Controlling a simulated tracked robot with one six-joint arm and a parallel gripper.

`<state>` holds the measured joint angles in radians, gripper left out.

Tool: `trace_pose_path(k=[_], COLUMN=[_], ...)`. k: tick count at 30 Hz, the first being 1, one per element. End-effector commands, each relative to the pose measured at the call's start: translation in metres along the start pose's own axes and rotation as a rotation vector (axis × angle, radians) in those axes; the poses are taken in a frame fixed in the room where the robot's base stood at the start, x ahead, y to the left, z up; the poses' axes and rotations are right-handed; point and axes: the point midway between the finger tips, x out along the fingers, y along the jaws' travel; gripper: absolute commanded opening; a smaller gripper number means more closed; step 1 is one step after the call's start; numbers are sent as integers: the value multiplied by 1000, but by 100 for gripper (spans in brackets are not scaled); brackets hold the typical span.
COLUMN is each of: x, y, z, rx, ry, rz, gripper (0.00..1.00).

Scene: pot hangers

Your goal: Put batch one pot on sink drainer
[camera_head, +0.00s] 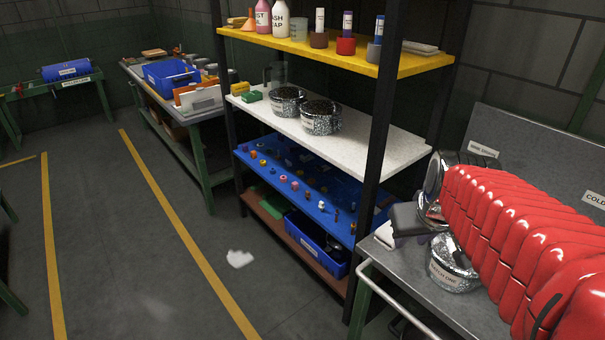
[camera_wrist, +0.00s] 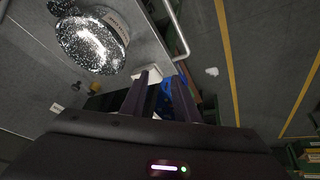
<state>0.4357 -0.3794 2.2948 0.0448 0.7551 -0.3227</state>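A speckled silver pot (camera_head: 453,266) with a label that appears to read "BATCH ONE" stands on the grey metal counter (camera_head: 485,322) at the right, partly hidden by my red arm. A speckled pot (camera_wrist: 92,45) with a pale label is at the upper left of the wrist view, apart from my fingers. My gripper (camera_head: 402,222) is dark and sits above the counter's left end, beside the pot. In the wrist view its two fingers (camera_wrist: 163,82) are apart with nothing between them. A sign (camera_head: 483,148) on the backsplash appears to read "SINK DRAINER"; the drainer area is largely hidden.
Two more speckled pots (camera_head: 305,113) stand on the white shelf (camera_head: 375,137). Black shelf posts (camera_head: 379,120) rise close to my gripper. A metal rail (camera_head: 405,307) runs along the counter front. A pale scrap (camera_head: 240,258) lies on the otherwise open floor.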

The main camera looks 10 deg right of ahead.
Motion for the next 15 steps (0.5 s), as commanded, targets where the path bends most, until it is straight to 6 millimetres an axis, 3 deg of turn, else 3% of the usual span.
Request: trace_pose_path(k=[1,6,12,15], x=[-9,-31,-53,-60], y=[-20,-72,-120,-134], z=[4,27,63,78], rx=[-18,-50,-83,-94], ry=[10,26,37,39], rz=[-17,-69,-130,-152], gripper=[28,28,28,28])
